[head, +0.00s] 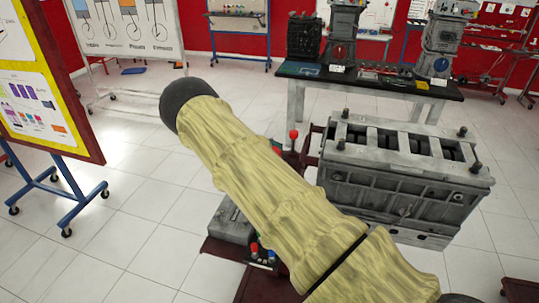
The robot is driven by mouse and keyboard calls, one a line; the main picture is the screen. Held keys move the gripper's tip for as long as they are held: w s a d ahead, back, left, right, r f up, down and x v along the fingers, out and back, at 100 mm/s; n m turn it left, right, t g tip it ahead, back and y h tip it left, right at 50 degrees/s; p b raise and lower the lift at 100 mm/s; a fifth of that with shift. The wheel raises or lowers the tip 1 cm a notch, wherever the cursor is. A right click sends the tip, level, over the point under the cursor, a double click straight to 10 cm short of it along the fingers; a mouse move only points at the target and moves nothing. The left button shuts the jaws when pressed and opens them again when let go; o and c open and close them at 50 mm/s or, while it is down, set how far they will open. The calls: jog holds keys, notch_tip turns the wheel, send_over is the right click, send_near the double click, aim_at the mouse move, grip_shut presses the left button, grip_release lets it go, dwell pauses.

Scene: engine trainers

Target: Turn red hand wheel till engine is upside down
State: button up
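A grey engine block (395,195) sits on a dark red stand at the right of the head view. Its top face shows pale crossbars with dark rounded parts between them, and dark knobs stand at its corners. I cannot make out the red hand wheel; my arm covers part of the stand left of the engine. A small red ball (293,134) shows just beyond my arm, beside the engine's left end. My gripper cannot be seen.
A black-topped table (400,88) with engine parts stands behind the engine. A yellow-and-red display board (88,85) on blue wheeled legs is at the left. A grey box (230,222) and small coloured knobs (260,253) are on the stand.

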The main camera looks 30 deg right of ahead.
jog(key=shift+o, duration=1.4)
notch_tip(320, 180, up, 10)
jog(key=shift+r, duration=0.1)
